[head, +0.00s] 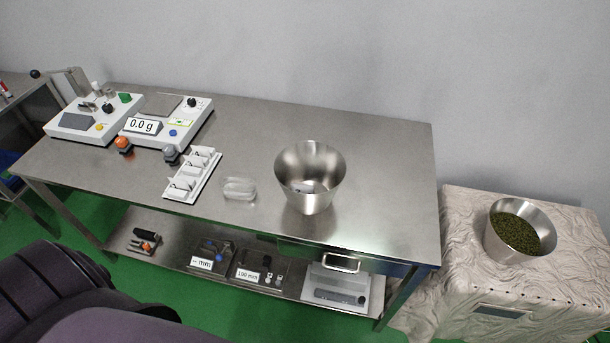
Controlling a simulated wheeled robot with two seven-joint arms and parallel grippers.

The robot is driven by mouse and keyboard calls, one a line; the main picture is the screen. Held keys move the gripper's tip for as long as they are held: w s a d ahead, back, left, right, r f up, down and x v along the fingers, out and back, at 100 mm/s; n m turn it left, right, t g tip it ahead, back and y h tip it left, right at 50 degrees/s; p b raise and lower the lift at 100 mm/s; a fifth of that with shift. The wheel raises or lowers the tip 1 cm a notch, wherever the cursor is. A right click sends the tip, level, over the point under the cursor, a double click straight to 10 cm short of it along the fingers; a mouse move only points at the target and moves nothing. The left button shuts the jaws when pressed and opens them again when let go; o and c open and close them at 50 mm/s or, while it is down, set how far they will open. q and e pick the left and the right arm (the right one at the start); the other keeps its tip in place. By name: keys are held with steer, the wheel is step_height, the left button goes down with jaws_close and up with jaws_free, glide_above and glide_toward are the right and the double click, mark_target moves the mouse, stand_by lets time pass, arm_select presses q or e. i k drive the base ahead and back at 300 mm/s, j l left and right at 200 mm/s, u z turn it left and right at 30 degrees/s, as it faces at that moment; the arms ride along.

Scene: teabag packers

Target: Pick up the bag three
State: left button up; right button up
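A white rack (205,187) lies on the steel table (385,150), left of the middle. Several small pale bags (181,186) seem to stand in it in a row; they are too small to make out well, and I cannot tell which is bag three. A steel bowl (327,160) stands to the right, with something small and pale at its bottom. A clear plastic container (239,188) sits between the rack and the bowl. Neither of my grippers shows in the head view.
A scale (168,120) reading 0.0 g and a sealing-type device (78,122) stand at the back left. Tools lie on the lower shelf (180,252). A bowl of green leaves (520,230) stands on a cloth-covered box (470,260). The table's right side is clear.

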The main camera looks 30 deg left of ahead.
mark_target(192, 161)
steer(key=u, duration=1.65)
